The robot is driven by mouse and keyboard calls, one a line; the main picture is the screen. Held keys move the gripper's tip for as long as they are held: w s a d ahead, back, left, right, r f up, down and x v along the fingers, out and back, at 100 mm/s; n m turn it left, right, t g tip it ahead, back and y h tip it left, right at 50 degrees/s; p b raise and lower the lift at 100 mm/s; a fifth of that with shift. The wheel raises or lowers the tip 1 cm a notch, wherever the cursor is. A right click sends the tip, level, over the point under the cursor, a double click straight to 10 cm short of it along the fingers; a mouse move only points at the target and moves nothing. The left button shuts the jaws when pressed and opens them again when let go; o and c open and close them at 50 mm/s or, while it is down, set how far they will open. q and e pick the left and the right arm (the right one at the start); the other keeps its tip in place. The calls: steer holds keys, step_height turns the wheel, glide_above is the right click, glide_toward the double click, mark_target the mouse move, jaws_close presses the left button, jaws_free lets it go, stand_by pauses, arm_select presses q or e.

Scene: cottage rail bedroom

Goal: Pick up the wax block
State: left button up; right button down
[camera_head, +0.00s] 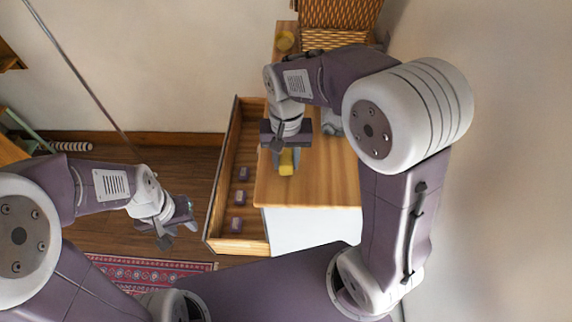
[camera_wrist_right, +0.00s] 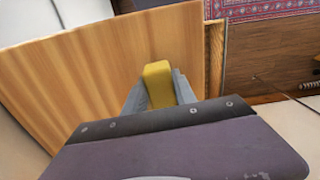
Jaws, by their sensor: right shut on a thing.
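The wax block is a small yellow block (camera_head: 287,162) at the wooden top of the dresser, close to its left edge. My right gripper (camera_head: 286,158) is above the dresser top and shut on this block. In the right wrist view the yellow block (camera_wrist_right: 158,82) sits between the two grey fingers. I cannot tell whether the block touches the wood. My left gripper (camera_head: 176,232) is over the floor at the left, away from the dresser; its fingers look apart and nothing shows between them.
An open drawer (camera_head: 215,225) juts out left of the dresser top (camera_head: 325,185) and holds several small purple-and-white blocks (camera_head: 239,197). A red patterned rug (camera_head: 150,270) lies on the floor.

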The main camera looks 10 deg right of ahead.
steer(key=shift+w+r, duration=0.1)
steer(key=shift+r, duration=0.8)
steer(key=s+a+r+b, duration=0.3)
steer(key=s+a+r, duration=0.2)
steer(key=s, duration=0.5)
step_height(320, 180, up, 2)
steer(key=shift+s+a+r, duration=0.1)
steer(key=shift+s+a, duration=0.1)
steer(key=shift+a, duration=0.2)
steer(key=c, duration=1.5)
jaws_free()
steer(key=shift+c, duration=0.2)
jaws_close()
